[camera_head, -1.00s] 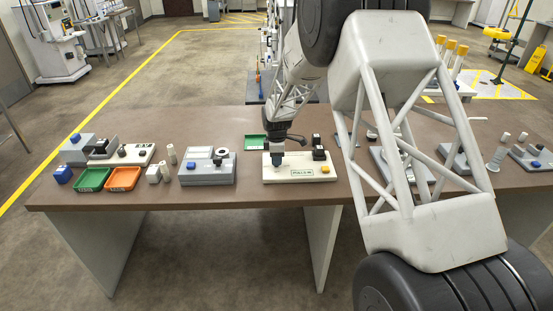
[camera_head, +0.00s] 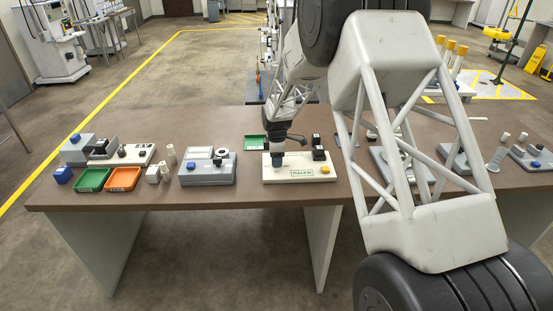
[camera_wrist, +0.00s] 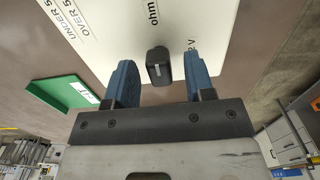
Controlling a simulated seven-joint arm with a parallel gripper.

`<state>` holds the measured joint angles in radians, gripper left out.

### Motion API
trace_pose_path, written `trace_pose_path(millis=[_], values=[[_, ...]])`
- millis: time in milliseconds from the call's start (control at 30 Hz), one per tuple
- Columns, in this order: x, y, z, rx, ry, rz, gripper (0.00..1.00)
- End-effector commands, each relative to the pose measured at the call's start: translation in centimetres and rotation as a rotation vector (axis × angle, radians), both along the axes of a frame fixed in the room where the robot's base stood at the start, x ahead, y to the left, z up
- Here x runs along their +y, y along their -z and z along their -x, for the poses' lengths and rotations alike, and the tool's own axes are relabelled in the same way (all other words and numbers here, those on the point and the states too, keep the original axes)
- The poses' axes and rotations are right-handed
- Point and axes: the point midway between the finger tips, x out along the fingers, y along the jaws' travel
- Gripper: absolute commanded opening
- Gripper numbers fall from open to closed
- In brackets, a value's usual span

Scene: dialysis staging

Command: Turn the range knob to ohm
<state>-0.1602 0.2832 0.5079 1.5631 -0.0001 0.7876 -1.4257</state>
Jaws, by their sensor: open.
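The range knob (camera_wrist: 158,66) is a small black block on the cream panel (camera_wrist: 110,22), seen in the wrist view. A pale mark shows on its near face. The printed word ohm lies beyond it at the top, and a 2 V label lies to its right. My gripper (camera_wrist: 160,85) is open, with one blue finger on each side of the knob and a visible gap to both. In the head view my gripper (camera_head: 277,163) points down over the left part of the cream panel (camera_head: 290,176); the knob is hidden there.
The panel also carries a yellow button (camera_head: 325,169) and a black part (camera_head: 319,150). A green tray (camera_head: 254,142) lies behind its left side. A grey device (camera_head: 207,173) stands left of the panel. Bare tabletop lies between them. My arm covers part of the table's right side.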

Motion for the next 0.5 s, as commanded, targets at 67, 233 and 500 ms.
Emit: trace_pose_path(millis=[67, 233, 500], values=[[0.0, -0.3, 0.0, -0.001, 0.000, 0.000, 0.49], [0.0, -1.7, 0.0, -0.002, 0.000, 0.000, 0.49], [0.0, -5.1, -0.1, -0.003, 0.000, 0.000, 0.49]])
